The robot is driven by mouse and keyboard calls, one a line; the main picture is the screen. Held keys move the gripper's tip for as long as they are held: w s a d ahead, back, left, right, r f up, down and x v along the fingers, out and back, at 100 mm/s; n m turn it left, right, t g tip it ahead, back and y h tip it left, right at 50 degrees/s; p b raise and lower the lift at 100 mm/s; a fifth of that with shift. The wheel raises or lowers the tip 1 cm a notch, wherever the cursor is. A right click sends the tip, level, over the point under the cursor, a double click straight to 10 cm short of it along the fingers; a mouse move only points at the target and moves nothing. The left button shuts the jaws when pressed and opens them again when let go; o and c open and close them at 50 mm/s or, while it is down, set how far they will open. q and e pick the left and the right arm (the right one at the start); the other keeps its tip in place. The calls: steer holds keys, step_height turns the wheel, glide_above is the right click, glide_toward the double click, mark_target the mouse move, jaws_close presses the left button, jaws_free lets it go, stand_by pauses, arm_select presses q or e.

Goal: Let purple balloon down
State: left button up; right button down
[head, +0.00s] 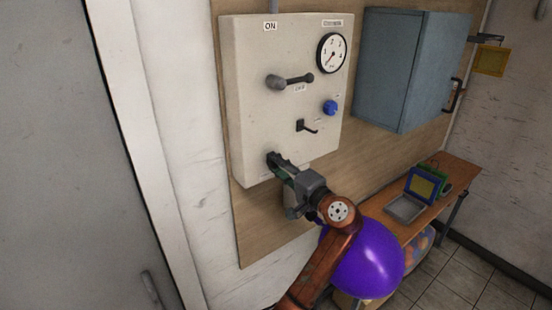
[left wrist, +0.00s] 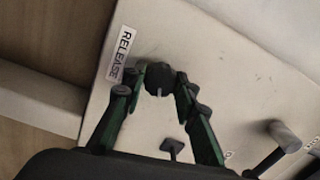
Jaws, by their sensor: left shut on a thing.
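The purple balloon (head: 372,262) is round and inflated. It shows at the lower right of the head view, partly hidden behind my left arm. A white control panel (head: 250,60) hangs on a wooden board. My left gripper (head: 278,165) is at the panel's lower left corner. In the left wrist view my left gripper (left wrist: 158,92) has its green fingers on both sides of a dark round knob (left wrist: 158,76) and is shut on it. A label reading RELEASE (left wrist: 121,53) is beside the knob. My right gripper is not in view.
The panel also has a gauge (head: 332,53), a lever (head: 292,80), a blue knob (head: 330,107) and a black hook-like handle (head: 308,127). A blue-grey cabinet (head: 405,70) is at right. A wooden bench (head: 450,182) holds a laptop-like device (head: 412,199).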

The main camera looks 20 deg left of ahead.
arm_select(q)
steer(key=m+p, duration=0.3)
steer(key=m, duration=0.1)
steer(key=shift+r, duration=0.15)
stand_by(0.5)
steer(key=o, duration=1.2)
steer(key=shift+c, duration=0.2)
steer(key=v, duration=1.2)
steer(key=shift+f, duration=0.2)
